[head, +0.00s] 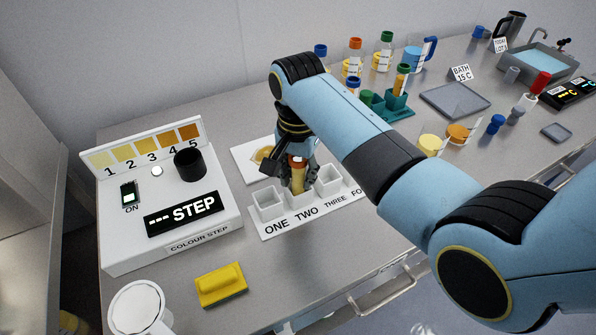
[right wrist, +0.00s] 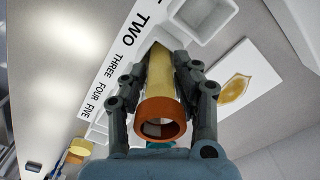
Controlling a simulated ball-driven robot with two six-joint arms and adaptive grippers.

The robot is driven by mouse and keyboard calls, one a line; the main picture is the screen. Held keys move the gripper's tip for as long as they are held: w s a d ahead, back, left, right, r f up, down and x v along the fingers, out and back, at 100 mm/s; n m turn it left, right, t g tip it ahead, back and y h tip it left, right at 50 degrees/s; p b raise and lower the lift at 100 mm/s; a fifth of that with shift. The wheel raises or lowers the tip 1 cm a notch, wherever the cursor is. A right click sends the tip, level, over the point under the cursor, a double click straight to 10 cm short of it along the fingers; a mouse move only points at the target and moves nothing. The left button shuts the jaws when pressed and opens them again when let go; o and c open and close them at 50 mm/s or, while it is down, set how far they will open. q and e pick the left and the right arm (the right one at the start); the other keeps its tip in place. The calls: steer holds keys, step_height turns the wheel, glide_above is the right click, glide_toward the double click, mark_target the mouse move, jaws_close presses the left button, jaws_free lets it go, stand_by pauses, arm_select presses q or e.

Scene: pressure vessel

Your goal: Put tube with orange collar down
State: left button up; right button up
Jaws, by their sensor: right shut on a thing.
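The tube with the orange collar (right wrist: 160,120) is held between the fingers of my right gripper (right wrist: 160,95). Its yellowish body points down toward the rack, and its open collar faces the wrist camera. In the head view the tube (head: 298,177) is partly hidden by my right gripper (head: 296,178). Its lower end is at the TWO cup of the white rack (head: 310,222); I cannot tell whether it touches the bottom. The ONE cup (head: 268,202) beside it looks empty. My left gripper is not in view.
The white colour step machine (head: 130,235) stands left of the rack. A white card with an amber patch (right wrist: 236,88) lies behind the rack. A green rack (head: 388,103) with tubes stands behind my right arm.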

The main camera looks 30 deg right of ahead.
steer(key=shift+f, duration=0.15)
steer(key=o, duration=1)
steer(key=shift+o, duration=0.2)
step_height(320, 180, up, 12)
steer(key=shift+r+b, duration=0.2)
steer(key=shift+b, duration=0.35)
